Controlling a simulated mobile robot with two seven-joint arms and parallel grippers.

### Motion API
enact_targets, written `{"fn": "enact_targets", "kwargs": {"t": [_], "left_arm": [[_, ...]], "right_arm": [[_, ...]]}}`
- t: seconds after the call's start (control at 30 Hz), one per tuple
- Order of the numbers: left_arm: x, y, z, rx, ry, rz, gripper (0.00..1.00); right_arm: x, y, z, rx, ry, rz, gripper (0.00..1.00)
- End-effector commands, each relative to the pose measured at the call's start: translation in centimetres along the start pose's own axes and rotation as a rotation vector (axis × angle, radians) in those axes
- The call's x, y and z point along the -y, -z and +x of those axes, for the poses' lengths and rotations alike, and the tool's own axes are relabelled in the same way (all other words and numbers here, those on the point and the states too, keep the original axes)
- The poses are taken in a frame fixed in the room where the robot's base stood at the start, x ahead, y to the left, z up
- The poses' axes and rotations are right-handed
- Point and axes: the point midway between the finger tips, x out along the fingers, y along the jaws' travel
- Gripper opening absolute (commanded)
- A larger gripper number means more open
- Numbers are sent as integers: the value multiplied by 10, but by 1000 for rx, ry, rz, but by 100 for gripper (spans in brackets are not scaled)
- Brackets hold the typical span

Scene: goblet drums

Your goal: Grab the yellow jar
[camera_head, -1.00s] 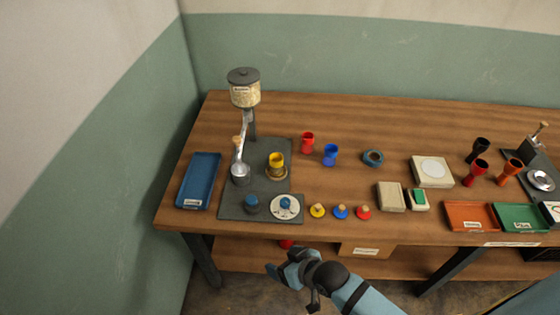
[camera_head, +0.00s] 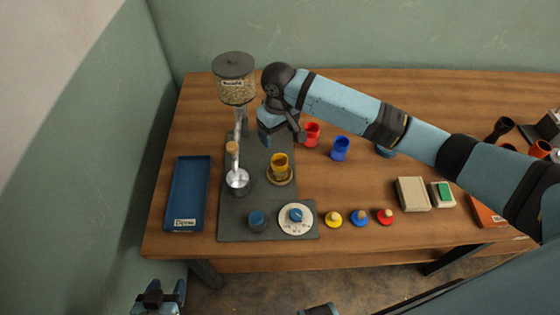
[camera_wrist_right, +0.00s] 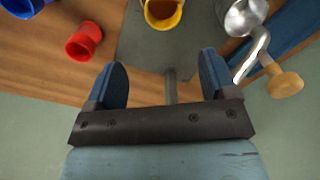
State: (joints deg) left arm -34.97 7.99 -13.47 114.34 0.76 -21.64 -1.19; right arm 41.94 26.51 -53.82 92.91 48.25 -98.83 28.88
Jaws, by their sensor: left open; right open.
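The yellow jar (camera_head: 279,163) stands on a round wooden base on the dark grey mat, left of the table's middle. It also shows at the top edge of the right wrist view (camera_wrist_right: 163,12), partly cut off. My right gripper (camera_head: 281,133) hangs over the table behind the jar, apart from it. In the right wrist view its two blue fingers (camera_wrist_right: 163,80) are spread with nothing between them. My left gripper (camera_head: 160,297) is at the bottom left, in front of the table, open and empty.
The hopper dispenser (camera_head: 234,80) with its metal spout stands left of my right gripper. A red cup (camera_head: 312,130) and a blue cup (camera_head: 341,148) stand to the right. A dial (camera_head: 297,219) is in front of the jar. A blue tray (camera_head: 187,190) lies at left.

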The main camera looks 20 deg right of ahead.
Motion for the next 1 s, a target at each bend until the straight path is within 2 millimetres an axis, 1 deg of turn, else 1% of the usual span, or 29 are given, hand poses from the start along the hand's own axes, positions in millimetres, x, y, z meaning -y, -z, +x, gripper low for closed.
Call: {"fn": "enact_targets", "kwargs": {"t": [0.07, 0.13, 0.3, 0.4, 0.5, 0.67, 0.87, 0.9, 1.0], "left_arm": [[0, -1, 0, 2, 0, 0, 54], [-1, -2, -1, 4, -1, -1, 54], [-1, -3, -3, 9, -1, -2, 54], [-1, -4, -3, 10, -1, -2, 54], [-1, -3, -3, 9, -1, -2, 54], [-1, -2, -2, 8, -1, -1, 54], [-1, 3, -5, 8, 0, -1, 54], [-1, 3, -5, 7, 0, -1, 54], [-1, 3, -5, 7, 0, 0, 54]], "right_arm": [[-2, 0, 5, 10, -6, 4, 78], [-2, -1, 16, 12, -6, 4, 78], [-1, -1, 51, 11, -6, 3, 78], [-1, -1, 67, 9, -5, 3, 78], [-1, -1, 78, 8, -5, 3, 78], [0, -2, 88, 8, -5, 2, 78], [7, -9, 115, 8, -6, 2, 78], [6, -8, 122, 7, -6, 2, 78], [7, -8, 132, 7, -5, 1, 78]]}}
